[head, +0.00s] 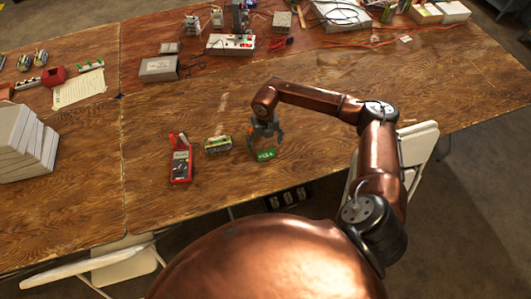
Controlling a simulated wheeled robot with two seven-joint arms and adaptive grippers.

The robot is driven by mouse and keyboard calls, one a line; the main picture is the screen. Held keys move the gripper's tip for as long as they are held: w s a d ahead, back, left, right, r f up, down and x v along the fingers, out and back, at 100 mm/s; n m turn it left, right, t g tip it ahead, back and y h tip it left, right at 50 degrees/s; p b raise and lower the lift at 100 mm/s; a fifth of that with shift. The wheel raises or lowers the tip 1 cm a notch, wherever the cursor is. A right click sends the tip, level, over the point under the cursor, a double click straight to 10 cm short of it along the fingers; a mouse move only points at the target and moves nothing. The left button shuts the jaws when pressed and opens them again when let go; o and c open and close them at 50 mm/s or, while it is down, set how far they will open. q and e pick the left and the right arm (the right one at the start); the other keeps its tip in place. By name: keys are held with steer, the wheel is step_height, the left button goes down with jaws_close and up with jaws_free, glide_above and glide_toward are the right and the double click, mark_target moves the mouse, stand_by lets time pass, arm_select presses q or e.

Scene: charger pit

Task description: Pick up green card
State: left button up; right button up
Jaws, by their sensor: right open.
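The green card (265,155) lies near the front edge of the wooden table, with pale lettering on it. My right gripper (265,143) is directly above the card, pointing down with its fingers spread and empty. The fingertips are close to the card's far edge; I cannot tell whether they touch it. My left gripper is not in view.
A green-and-black block (218,145) and a red multimeter (180,165) lie left of the card. A power strip (230,43) and red pliers (282,42) are farther back. A white chair (415,150) stands at the right edge. Table right of the card is clear.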

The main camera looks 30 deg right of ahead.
mark_target(265, 151)
step_height(265, 151, down, 5)
steer(key=shift+s+f, duration=0.1)
steer(key=shift+a, duration=0.1)
steer(key=shift+c, duration=0.3)
steer(key=c, duration=0.7)
